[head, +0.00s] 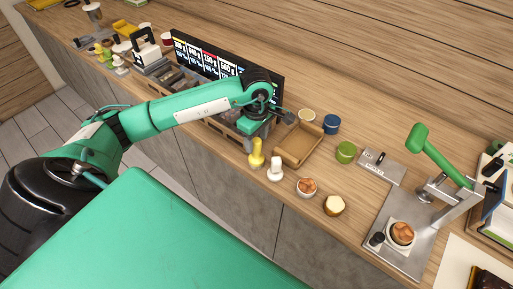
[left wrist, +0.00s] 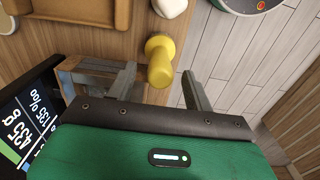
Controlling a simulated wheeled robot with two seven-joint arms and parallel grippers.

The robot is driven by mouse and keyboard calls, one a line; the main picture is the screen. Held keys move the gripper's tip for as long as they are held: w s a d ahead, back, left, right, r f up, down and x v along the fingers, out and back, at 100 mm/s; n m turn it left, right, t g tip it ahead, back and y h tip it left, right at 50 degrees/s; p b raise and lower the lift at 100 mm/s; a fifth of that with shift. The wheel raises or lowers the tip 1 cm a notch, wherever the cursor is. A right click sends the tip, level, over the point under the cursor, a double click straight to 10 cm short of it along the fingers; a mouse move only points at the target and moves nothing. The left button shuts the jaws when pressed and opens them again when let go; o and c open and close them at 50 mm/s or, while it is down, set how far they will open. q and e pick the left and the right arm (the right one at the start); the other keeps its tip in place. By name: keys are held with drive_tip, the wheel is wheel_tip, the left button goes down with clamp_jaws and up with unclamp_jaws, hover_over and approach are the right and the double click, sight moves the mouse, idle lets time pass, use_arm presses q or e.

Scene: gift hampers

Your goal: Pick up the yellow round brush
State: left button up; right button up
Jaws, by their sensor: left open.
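The yellow round brush (head: 256,154) stands upright on the wooden counter near its front edge in the head view. In the left wrist view the yellow brush (left wrist: 160,62) shows between the two fingers. In the left wrist view the left gripper (left wrist: 160,80) is open, with a finger on each side of the brush and nothing clasped. How far the fingertips are from the brush is hard to tell. My right gripper is in neither view.
A white brush-like item (head: 275,170) stands just right of the yellow one. A brown tray (head: 299,146) lies behind it. A dark display board (head: 215,62) stands behind the arm. Cups (head: 306,187) and a press with a green handle (head: 440,155) are to the right.

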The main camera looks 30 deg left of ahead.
use_arm(q)
drive_tip(key=shift+f, duration=0.55)
drive_tip(key=c, duration=1.1)
drive_tip(key=shift+r, duration=0.1)
wheel_tip(320, 180, up, 10)
drive_tip(key=b, duration=0.3)
drive_tip(key=shift+w+r, duration=0.1)
wheel_tip(320, 180, up, 10)
drive_tip(key=shift+f, duration=0.15)
